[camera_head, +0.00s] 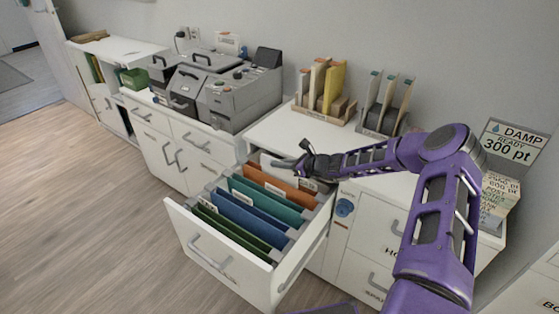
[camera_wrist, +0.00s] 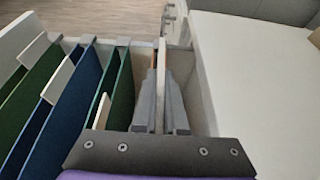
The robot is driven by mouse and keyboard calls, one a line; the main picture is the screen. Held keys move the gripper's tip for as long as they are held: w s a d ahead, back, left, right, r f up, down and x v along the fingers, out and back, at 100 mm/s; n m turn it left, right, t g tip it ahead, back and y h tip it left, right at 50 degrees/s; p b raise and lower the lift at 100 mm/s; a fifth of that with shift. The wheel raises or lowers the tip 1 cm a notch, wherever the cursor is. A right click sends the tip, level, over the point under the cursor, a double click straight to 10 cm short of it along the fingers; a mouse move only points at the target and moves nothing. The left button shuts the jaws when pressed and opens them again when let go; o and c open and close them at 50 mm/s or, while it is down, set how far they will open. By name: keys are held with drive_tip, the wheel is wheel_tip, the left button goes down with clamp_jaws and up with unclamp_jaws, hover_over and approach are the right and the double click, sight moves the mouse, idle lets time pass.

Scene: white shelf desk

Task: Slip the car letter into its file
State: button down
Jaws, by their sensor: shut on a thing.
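My gripper (camera_head: 283,164) is over the back end of the open file drawer (camera_head: 220,262). It is shut on a thin pale letter (camera_wrist: 161,85), seen edge-on between the fingers (camera_wrist: 161,110) in the wrist view; its print cannot be read. The drawer holds hanging files: green (camera_head: 232,229), blue (camera_head: 246,214), teal (camera_head: 266,200) and orange (camera_head: 280,188). White tabs stand on them, too small to read. The letter is beside the orange file, of which only a sliver (camera_wrist: 154,62) shows in the wrist view. Whether the letter's lower edge is inside a file is hidden.
The white desk top (camera_head: 283,130) lies behind the drawer, with a grey machine (camera_head: 232,98) at left and upright book racks (camera_head: 325,90) at right. A sign (camera_head: 514,141) stands far right. The wooden floor (camera_head: 90,190) in front is clear.

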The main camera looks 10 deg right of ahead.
sight(279, 177)
drive_tip(key=shift+f, duration=1.55)
drive_tip(key=shift+s+f, duration=0.3)
drive_tip(key=shift+f, duration=0.55)
drive_tip(key=shift+s+a+f, duration=0.1)
drive_tip(key=shift+f, duration=0.05)
drive_tip(key=shift+a, duration=0.1)
drive_tip(key=c, duration=0.9)
unclamp_jaws()
drive_tip(key=p+v, duration=0.1)
drive_tip(key=v, duration=0.5)
drive_tip(key=r+v, duration=0.1)
drive_tip(key=v, duration=0.5)
drive_tip(key=w+r+p+v, duration=0.1)
drive_tip(key=v, duration=0.5)
drive_tip(key=shift+w+f+p, duration=0.1)
drive_tip(key=shift+p, duration=0.25)
